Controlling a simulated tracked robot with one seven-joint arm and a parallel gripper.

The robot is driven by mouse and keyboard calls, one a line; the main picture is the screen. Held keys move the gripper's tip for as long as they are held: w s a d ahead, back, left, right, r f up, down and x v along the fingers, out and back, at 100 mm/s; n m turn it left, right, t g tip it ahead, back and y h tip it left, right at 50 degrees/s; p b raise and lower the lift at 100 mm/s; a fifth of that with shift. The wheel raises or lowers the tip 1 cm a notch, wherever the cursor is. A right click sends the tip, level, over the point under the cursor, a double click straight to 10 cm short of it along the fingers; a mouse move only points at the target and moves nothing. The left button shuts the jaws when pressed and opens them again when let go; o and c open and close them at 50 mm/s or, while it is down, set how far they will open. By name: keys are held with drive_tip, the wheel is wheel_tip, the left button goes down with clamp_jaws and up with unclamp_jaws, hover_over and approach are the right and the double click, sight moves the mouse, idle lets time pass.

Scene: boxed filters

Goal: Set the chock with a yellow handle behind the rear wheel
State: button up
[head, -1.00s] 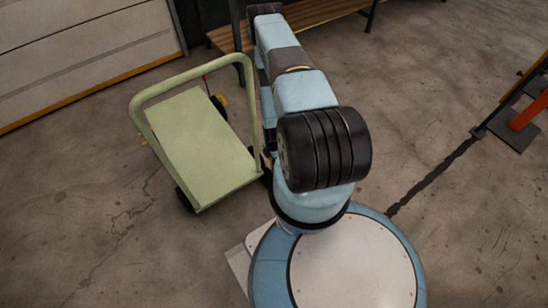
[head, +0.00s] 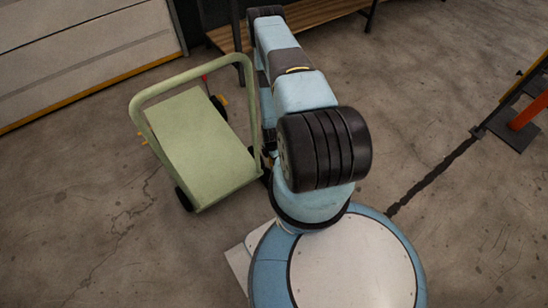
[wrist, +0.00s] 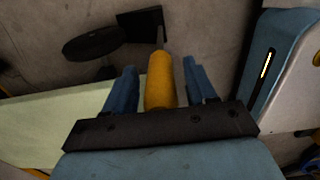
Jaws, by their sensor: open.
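In the wrist view, my gripper (wrist: 160,80) is open, with one blue finger on each side of a yellow handle (wrist: 159,82). Gaps show between the handle and both fingers. A thin rod runs from the handle to a dark block (wrist: 140,24), seemingly the chock, on the floor. A dark rounded shape (wrist: 90,43) lies left of the block; I cannot tell if it is a wheel. In the head view, the pale green cart (head: 200,140) stands left of my arm, with a dark wheel (head: 184,199) at its near left corner. My arm hides the gripper there.
A red-tipped item (head: 205,78) and a small yellow part (head: 223,100) show beyond the cart's platform. A wooden bench (head: 315,20) stands at the back. An orange post (head: 528,112) on a dark base is at the right. Floor left of the cart is mostly clear.

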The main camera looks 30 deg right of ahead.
wheel_tip(320, 180, up, 12)
drive_tip(key=shift+r, duration=0.1)
idle(0.5)
